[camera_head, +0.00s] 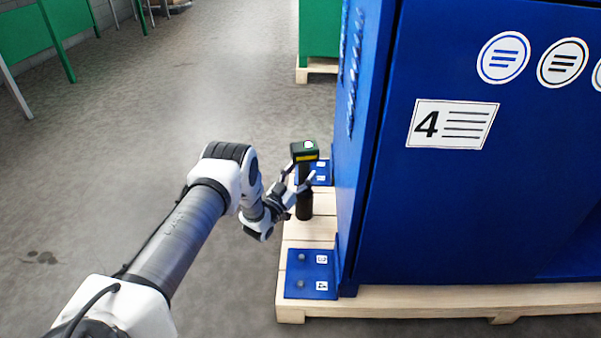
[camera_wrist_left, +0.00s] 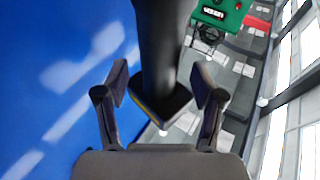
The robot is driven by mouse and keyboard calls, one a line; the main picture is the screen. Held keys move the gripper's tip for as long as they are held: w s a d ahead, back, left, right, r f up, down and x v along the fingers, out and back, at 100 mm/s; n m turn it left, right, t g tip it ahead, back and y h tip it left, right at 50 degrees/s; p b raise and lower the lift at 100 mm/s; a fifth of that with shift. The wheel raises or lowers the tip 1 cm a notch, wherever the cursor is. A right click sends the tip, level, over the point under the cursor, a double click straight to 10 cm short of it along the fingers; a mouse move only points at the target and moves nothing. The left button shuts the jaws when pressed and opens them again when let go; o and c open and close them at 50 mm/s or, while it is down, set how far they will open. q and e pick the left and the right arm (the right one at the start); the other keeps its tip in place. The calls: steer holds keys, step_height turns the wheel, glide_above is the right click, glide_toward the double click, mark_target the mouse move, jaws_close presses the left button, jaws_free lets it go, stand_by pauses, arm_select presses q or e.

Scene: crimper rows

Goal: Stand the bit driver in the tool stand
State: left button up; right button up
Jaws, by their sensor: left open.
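The bit driver (camera_head: 304,153) is upright in the head view, with a dark block with a green top and yellow band above a dark shaft. A thicker black cylinder (camera_head: 304,206) is below it on the pallet; I cannot tell whether it is part of the driver or a holder. My left gripper (camera_head: 300,184) is open, with its fingers on either side of the dark shaft. In the left wrist view, the dark shaft (camera_wrist_left: 164,45) stands between the open fingers (camera_wrist_left: 166,95). No separate tool stand can be made out clearly. My right gripper is not in view.
A tall blue cabinet (camera_head: 470,200) marked 4 stands close to the right. Blue numbered plates lie on the wooden pallet (camera_head: 292,311), one in front (camera_head: 311,275) and one behind (camera_head: 321,171). The grey floor to the left is open.

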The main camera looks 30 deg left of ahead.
arm_select(q)
steer(key=v, duration=1.2)
